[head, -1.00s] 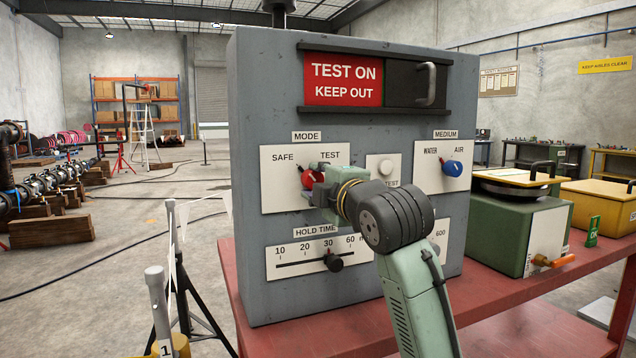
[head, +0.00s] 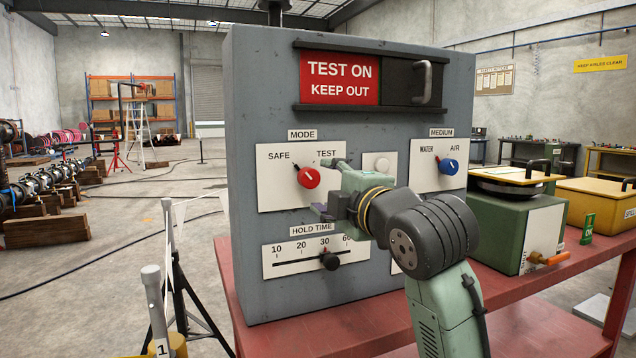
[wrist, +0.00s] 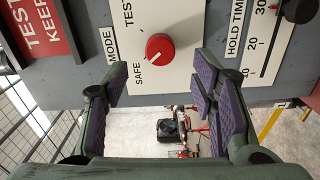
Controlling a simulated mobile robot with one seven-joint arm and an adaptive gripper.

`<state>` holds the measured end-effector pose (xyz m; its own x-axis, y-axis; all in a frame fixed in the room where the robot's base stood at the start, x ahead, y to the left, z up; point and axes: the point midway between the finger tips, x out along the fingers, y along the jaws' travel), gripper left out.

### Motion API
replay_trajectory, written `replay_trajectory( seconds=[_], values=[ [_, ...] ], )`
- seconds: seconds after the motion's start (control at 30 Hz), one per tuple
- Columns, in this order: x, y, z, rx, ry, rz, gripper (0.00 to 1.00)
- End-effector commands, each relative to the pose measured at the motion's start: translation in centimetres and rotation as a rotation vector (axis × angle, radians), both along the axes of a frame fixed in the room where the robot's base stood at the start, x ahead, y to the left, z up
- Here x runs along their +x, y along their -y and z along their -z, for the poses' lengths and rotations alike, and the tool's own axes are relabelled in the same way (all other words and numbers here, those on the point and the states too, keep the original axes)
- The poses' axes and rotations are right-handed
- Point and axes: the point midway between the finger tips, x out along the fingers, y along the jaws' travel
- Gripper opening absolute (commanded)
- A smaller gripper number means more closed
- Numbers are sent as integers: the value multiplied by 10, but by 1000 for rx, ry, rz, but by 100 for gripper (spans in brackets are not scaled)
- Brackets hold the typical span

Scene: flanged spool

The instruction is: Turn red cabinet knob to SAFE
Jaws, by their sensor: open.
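The red MODE knob (head: 308,177) sits on a white plate on the grey cabinet (head: 250,250), with SAFE at its upper left and TEST at its upper right. Its white mark points toward SAFE, as the wrist view of the knob (wrist: 160,47) also shows. My gripper (head: 331,187) is open and empty, backed off in front of the panel to the right of the knob in the head view. In the wrist view my gripper's purple-padded fingers (wrist: 160,82) are spread apart, with the knob beyond them and untouched.
A blue MEDIUM knob (head: 448,167) is to the right. A black HOLD TIME slider (head: 329,261) is below. A sliding TEST ON KEEP OUT sign (head: 340,78) is above. The cabinet stands on a red table (head: 520,335), with a green box (head: 510,225) to the right.

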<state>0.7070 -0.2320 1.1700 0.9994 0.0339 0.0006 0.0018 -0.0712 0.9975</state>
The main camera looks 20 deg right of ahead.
Motion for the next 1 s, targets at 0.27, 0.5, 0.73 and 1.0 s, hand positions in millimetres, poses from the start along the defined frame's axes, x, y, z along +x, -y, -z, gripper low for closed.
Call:
replay_trajectory(
  seconds=[0.27,0.5,0.73,1.0],
  values=[
    [-45,2,0,-1,0,1,52],
    [-52,1,0,0,-1,0,52],
    [-52,2,0,0,-1,0,52],
    [-40,-17,-1,31,24,-39,52]
  ],
)
